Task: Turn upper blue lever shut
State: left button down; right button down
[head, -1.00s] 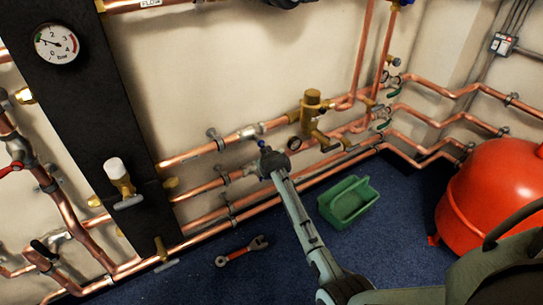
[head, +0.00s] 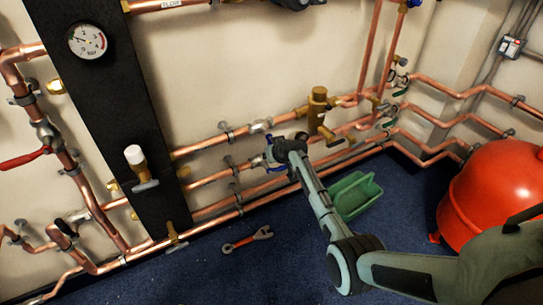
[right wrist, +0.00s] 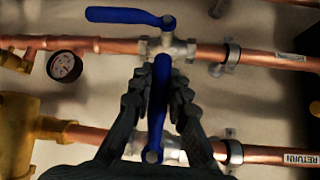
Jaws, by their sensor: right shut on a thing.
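My right gripper (right wrist: 158,92) is shut on a blue lever (right wrist: 157,125) in the right wrist view, one finger along each side. This lever stands crosswise to its copper pipe (right wrist: 88,135), the one joined to the brass fitting and labelled RETURN. A second blue lever (right wrist: 130,16) lies along the other copper pipe (right wrist: 215,50), apart from my fingers. In the head view my right gripper (head: 275,152) is at the paired wall pipes, with a bit of blue beside it; the wrist mostly hides the levers. My left gripper is not in view.
A brass fitting (head: 318,105) stands right of my gripper. A green box (head: 355,194) and a wrench (head: 247,240) lie on the blue floor, and a red tank (head: 495,190) stands at right. Left are a black panel (head: 100,100) and a red lever (head: 24,160).

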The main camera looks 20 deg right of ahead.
jog(key=shift+s+a+f, duration=0.1)
jog(key=shift+a+f, duration=0.05)
jog(key=shift+a, duration=0.2)
jog(key=c, duration=1.5)
grip_release()
jog(key=shift+o, duration=0.2)
jog(key=shift+d, duration=0.1)
jog(key=shift+s+r, duration=0.3)
jog(key=shift+r, duration=0.2)
jog(key=v, duration=1.1)
jog(key=shift+f, duration=0.1)
